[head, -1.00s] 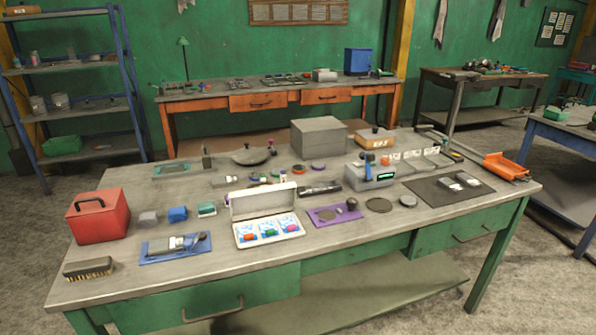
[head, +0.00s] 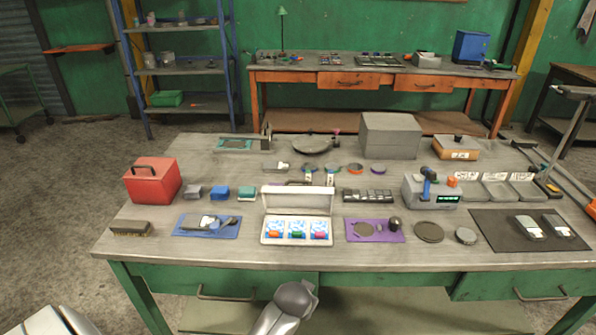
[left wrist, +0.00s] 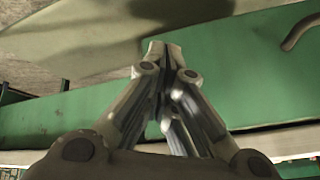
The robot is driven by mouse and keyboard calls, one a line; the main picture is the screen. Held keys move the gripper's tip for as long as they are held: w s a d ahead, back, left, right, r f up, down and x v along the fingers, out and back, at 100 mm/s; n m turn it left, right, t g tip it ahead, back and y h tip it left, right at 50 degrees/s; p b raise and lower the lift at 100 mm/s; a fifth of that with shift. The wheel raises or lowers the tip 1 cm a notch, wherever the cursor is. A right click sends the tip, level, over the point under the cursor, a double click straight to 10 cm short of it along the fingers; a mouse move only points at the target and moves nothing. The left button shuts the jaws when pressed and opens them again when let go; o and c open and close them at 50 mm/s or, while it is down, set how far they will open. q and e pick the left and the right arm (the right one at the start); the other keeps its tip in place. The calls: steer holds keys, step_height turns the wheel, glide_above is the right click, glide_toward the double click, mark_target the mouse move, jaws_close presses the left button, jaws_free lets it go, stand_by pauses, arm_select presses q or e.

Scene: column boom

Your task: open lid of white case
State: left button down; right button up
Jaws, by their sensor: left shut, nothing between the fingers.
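The white case (head: 265,232) sits near the front middle of the green workbench in the head view. Its lid (head: 297,199) stands raised at the back, and the open inside shows three picture cards with orange, green and pink pieces. In the left wrist view my left gripper (left wrist: 168,55) is shut and empty, with the bench's green front behind it. A grey part of my arm (head: 287,302) shows below the bench's front edge in the head view, apart from the case. My right gripper is in neither view.
The case has a blue mat (head: 230,231) with tools on its left and a purple mat (head: 360,238) on its right. A dark handle (head: 292,183) shows behind the lid. The bench strip in front of the case is clear.

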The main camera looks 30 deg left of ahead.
arm_select(q)
steer(key=w+a+r+n+t+y, duration=0.1)
steer(key=w+a+r+n, duration=0.2)
steer(key=r, duration=0.8)
steer(key=w+a+r+n+t+y+p, duration=0.1)
steer(key=w+a+r, duration=0.3)
steer(key=r, duration=0.6)
steer(key=w+a+r+n+y, duration=0.15)
steer(key=w+r, duration=0.35)
steer(key=r, duration=0.6)
steer(key=p, duration=0.3)
glide_above(298, 195)
steer(key=shift+n+h, duration=0.25)
steer(key=shift+h, duration=0.1)
steer(key=f, duration=0.8)
steer(key=shift+w+a+f, duration=0.15)
steer(key=shift+w+f, duration=0.1)
steer(key=shift+w+a+f, duration=0.25)
steer(key=shift+w+f, duration=0.1)
steer(key=shift+f, duration=0.1)
